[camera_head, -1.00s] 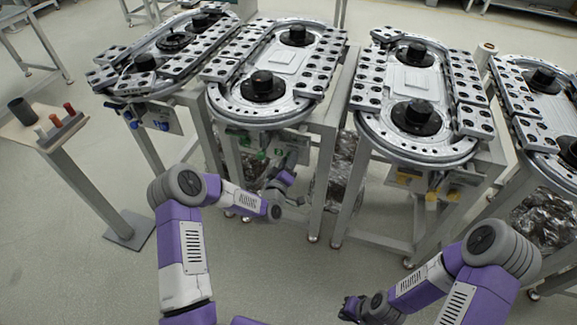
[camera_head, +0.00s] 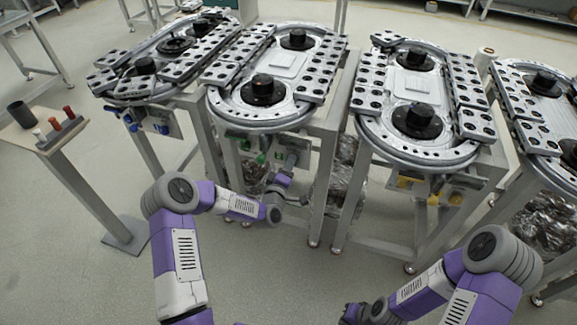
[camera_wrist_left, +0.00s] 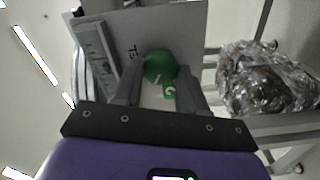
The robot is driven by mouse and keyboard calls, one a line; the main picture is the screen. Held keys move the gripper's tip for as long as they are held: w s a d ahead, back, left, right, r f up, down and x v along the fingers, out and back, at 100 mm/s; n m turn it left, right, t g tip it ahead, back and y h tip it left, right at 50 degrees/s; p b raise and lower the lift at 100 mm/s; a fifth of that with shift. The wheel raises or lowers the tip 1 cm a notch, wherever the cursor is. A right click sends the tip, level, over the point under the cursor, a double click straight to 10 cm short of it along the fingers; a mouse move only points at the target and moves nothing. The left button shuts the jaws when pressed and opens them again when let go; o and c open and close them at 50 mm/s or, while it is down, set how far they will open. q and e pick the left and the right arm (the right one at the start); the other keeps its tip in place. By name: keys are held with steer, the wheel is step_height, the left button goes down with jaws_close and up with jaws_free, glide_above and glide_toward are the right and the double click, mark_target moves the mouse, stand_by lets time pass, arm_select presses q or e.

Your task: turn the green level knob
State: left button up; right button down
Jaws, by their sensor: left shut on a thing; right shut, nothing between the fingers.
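The round green level knob (camera_wrist_left: 159,67) sits on a grey panel (camera_wrist_left: 190,30) in the left wrist view. My left gripper (camera_wrist_left: 160,78) has one finger on each side of the knob and is shut on it. In the head view my left gripper (camera_head: 284,176) reaches the underside of the second track from the left, and the knob there is too small and covered to tell clearly. My right gripper (camera_head: 351,312) is shut and empty, low in the head view, far from the knob.
Several oval ring tracks stand on metal frames, such as the second one (camera_head: 245,108) and the third (camera_head: 375,135). A bundle in crinkled clear wrap (camera_wrist_left: 262,80) stands right of the panel. A small stand (camera_head: 65,155) with a dark cup is at left. Floor between is clear.

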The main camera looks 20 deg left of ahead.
arm_select(q)
steer(key=o, duration=1.1)
steer(key=shift+c, duration=0.2)
steer(key=s+p, duration=0.2)
steer(key=s, duration=0.5)
steer(key=shift+s+a, duration=0.15)
steer(key=shift+s, duration=0.15)
